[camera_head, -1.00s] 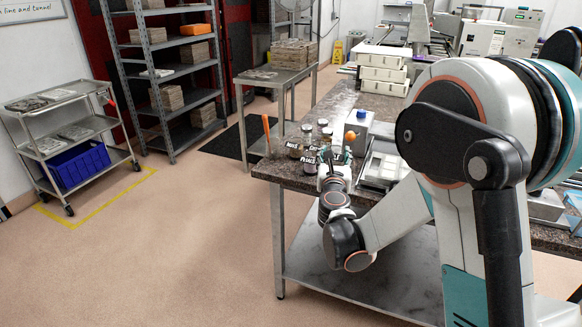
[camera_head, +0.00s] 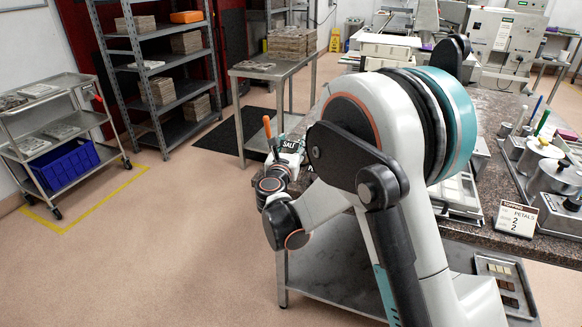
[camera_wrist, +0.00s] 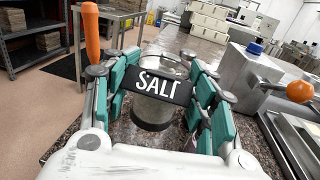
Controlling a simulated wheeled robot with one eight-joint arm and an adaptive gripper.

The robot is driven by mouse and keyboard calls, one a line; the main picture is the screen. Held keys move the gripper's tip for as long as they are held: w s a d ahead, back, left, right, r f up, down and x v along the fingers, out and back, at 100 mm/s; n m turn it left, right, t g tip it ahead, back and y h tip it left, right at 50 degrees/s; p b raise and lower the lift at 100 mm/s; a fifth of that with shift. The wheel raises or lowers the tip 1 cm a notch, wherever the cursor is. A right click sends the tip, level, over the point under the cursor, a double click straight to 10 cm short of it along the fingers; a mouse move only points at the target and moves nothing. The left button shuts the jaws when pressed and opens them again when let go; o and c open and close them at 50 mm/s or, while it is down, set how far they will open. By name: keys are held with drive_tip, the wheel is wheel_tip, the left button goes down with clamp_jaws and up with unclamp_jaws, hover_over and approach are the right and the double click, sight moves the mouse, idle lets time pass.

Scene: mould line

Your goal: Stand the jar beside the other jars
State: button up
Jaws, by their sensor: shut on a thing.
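My gripper (camera_wrist: 160,88) is shut on a glass jar (camera_wrist: 158,108) with a black "SALT" label, and its teal finger pads lie on both sides of it. The jar looks roughly upright. I cannot tell whether its base touches the speckled stone counter (camera_wrist: 205,48). The other jars cannot be made out in either current view; my arm covers much of that counter in the head view.
An orange handle (camera_wrist: 91,32) stands upright just left of the gripper. A grey box with a blue knob (camera_wrist: 254,48) and an orange-ball lever stands close on the right. Behind the jar the counter has clear room. A steel table (camera_head: 270,72) stands beyond.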

wheel_tip(320, 180, down, 6)
drive_tip(key=shift+f+b, duration=0.25)
drive_tip(key=shift+b, duration=0.85)
drive_tip(key=shift+f, duration=0.1)
drive_tip(key=o, duration=1)
drive_tip(key=s+p, duration=0.1)
drive_tip(key=s, duration=0.3)
drive_tip(key=s+a+p, duration=0.1)
drive_tip(key=s, duration=0.3)
drive_tip(key=s+a+p, duration=0.1)
drive_tip(key=s, duration=0.3)
drive_tip(key=shift+p, duration=0.3)
drive_tip(key=shift+w+r, duration=0.1)
drive_tip(key=shift+r, duration=0.1)
